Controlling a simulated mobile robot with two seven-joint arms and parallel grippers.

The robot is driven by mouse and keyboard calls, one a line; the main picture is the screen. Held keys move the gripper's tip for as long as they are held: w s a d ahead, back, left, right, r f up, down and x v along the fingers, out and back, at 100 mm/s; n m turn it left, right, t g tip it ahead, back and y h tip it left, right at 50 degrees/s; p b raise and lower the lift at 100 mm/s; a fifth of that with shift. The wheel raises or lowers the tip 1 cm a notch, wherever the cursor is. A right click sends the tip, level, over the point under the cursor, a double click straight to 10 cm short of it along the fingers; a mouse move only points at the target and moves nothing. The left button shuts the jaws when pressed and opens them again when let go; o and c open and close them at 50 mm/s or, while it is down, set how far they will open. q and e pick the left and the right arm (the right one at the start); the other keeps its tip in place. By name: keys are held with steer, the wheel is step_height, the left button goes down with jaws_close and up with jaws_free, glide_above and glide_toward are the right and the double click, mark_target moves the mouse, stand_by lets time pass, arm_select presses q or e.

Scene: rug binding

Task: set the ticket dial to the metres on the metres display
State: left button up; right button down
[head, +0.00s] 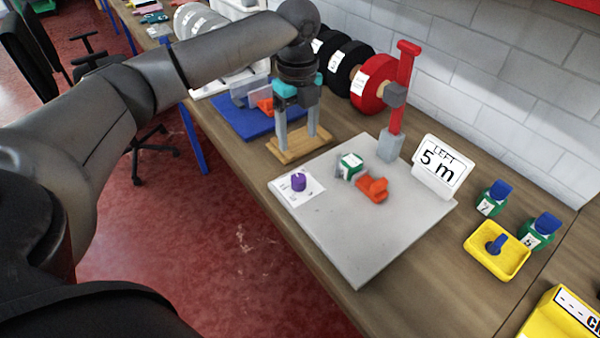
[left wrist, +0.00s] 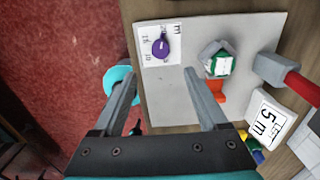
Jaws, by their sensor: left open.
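The ticket dial is a purple knob (head: 298,182) on a white card with small printed marks, at the left corner of a grey board (head: 345,255). The knob also shows in the left wrist view (left wrist: 161,46); its exact setting is too small to read. The metres display (head: 441,168) is a tilted white sign reading "LEFT 5 m"; it also shows in the left wrist view (left wrist: 264,120). My left gripper (head: 297,139) is open and empty, fingers pointing down, beyond the dial in the head view and apart from it. My right gripper is out of view.
An orange part (head: 372,189) and a green-and-white block (head: 350,166) sit mid-board. A red post (head: 404,90) stands behind them. A yellow tray (head: 497,250) and blue-topped green pieces (head: 492,198) lie right. A pale wooden base (head: 287,155) is below my gripper. The board's front is clear.

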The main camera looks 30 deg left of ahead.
mark_target(298, 178)
arm_select(q)
step_height(298, 178, down, 13)
steer(key=shift+b, duration=0.9)
steer(key=shift+c, duration=0.3)
jaws_close()
